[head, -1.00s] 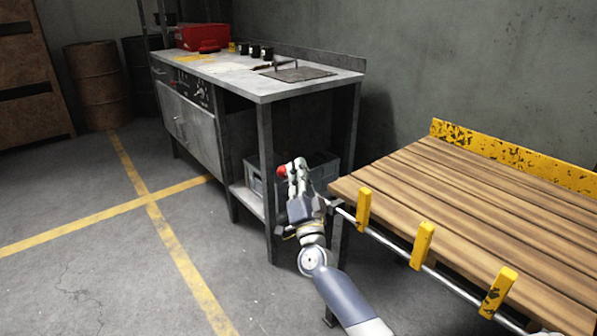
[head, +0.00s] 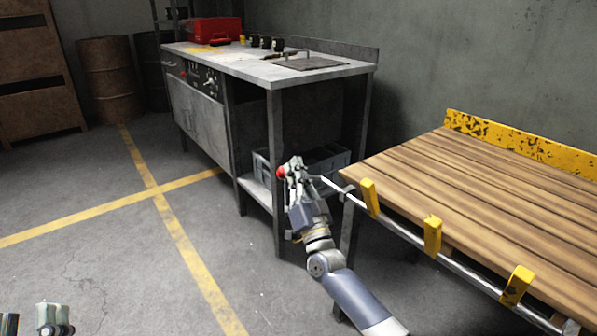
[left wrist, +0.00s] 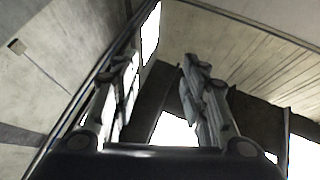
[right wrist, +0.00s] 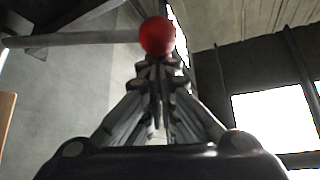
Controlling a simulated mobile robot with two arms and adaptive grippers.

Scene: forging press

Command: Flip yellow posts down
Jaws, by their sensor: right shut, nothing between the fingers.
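Three yellow posts, the near-left one (head: 370,197), the middle one (head: 433,235) and the right one (head: 517,285), stand up along the wooden table's front edge on a metal rail (head: 465,271). They look slightly tilted. A red ball knob (head: 281,173) is at the rail's left end; its rod shows in the right wrist view, where the knob (right wrist: 158,36) sits at the fingertips. My right gripper (head: 294,167) is shut and empty against or just beside the knob; contact is unclear. My left gripper (left wrist: 160,75) is open and empty; part of my left arm shows at the head view's lower left.
The slatted wooden table (head: 480,190) has a worn yellow backboard (head: 520,145). A metal workbench (head: 255,85) stands behind my right gripper, with a grey crate (head: 325,160) on its lower shelf. The floor at left is clear, with yellow lines.

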